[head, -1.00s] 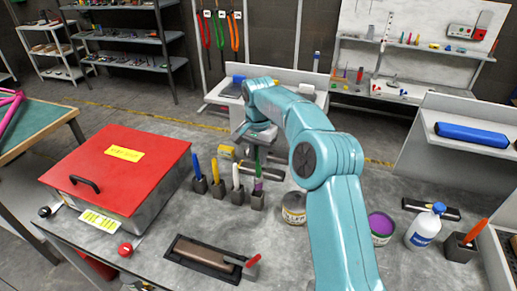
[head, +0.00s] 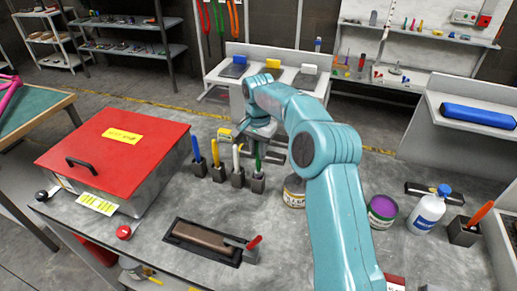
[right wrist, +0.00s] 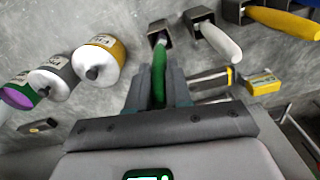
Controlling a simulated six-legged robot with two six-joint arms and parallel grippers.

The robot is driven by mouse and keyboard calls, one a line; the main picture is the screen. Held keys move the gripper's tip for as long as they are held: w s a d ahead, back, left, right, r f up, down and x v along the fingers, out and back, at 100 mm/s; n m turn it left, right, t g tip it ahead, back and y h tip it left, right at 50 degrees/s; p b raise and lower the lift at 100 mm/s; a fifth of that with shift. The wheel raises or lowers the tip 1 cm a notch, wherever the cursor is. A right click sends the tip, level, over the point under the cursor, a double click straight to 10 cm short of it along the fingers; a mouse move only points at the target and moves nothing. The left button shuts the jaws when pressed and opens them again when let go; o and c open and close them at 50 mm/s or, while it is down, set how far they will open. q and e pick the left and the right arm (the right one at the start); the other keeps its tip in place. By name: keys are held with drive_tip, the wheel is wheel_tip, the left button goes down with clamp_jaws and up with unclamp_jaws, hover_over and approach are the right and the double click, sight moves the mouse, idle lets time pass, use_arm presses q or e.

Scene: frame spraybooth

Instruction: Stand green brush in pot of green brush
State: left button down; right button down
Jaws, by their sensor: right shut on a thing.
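The tip seems to be inside the pot; how deep is hidden. My left gripper is out of view.
Pots with white (head: 237,158), yellow (head: 216,153) and blue (head: 196,149) brushes stand in a row to the left. A can (head: 294,192) stands close on the right. A purple-topped can (head: 382,210) and a white bottle (head: 427,210) stand farther right.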

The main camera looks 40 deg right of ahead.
drive_tip(key=shift+w+a, duration=0.1)
drive_tip(key=shift+f, duration=0.4)
drive_tip(key=shift+f+b, duration=0.25)
drive_tip(key=shift+b, duration=0.15)
drive_tip(key=shift+f, duration=0.4)
drive_tip(key=c, duration=1)
unclamp_jaws()
drive_tip(key=shift+o, duration=0.2)
drive_tip(key=shift+r, duration=0.15)
